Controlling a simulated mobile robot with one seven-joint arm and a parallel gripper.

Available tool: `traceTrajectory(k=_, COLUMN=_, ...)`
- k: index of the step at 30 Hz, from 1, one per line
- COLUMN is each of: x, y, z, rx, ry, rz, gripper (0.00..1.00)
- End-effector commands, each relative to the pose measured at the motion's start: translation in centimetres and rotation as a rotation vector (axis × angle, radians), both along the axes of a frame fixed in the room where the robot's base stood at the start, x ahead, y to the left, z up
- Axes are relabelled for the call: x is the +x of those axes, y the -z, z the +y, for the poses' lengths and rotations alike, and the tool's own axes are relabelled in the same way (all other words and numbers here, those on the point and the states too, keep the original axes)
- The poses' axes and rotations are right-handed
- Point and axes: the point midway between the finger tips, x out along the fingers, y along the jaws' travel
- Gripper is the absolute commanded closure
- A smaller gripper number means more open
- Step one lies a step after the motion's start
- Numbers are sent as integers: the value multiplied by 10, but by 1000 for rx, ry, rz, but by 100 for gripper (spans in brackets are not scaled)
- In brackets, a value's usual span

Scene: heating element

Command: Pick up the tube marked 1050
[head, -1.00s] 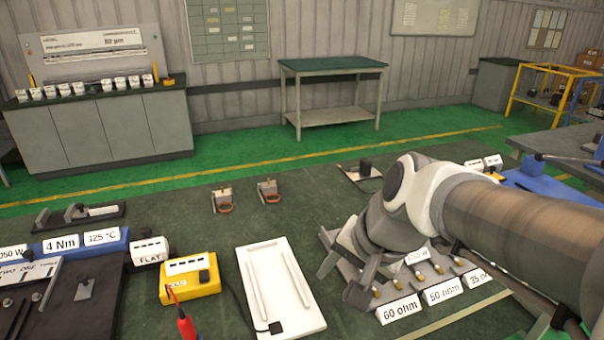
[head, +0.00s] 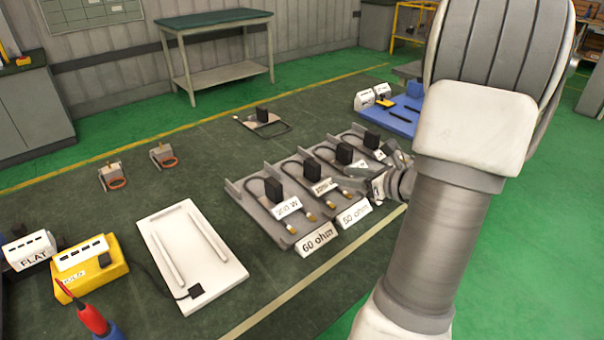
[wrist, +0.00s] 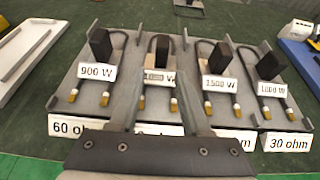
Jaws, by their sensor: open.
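The tube marked 1050 lies second from the left in the tray; in the wrist view its bent dark tube has a black block (wrist: 162,48) and a partly hidden white label (wrist: 160,76). It also shows in the head view as a black block (head: 311,165). My gripper (wrist: 163,30) is open and empty, its two fingers reaching up on either side of this tube in the wrist view. I cannot tell the height gap. In the head view my gripper (head: 372,183) is partly hidden near the tray's front right.
Tubes marked 900 W (wrist: 97,72), 1500 W (wrist: 217,83) and 1000 W (wrist: 270,90) lie beside it, split by low dividers. Ohm signs (head: 318,238) stand at the tray front. A white board (head: 192,262) and yellow box (head: 90,268) stand left. Another tube lies behind (head: 262,122).

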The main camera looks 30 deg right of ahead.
Motion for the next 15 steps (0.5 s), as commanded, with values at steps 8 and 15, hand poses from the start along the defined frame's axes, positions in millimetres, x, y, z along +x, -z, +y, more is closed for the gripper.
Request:
traceTrajectory(k=8, x=38, y=20, z=0, rx=8, ry=17, rz=-9, gripper=52)
traceTrajectory(k=15, x=85, y=39, z=7, rx=8, ry=16, rz=-9, gripper=52)
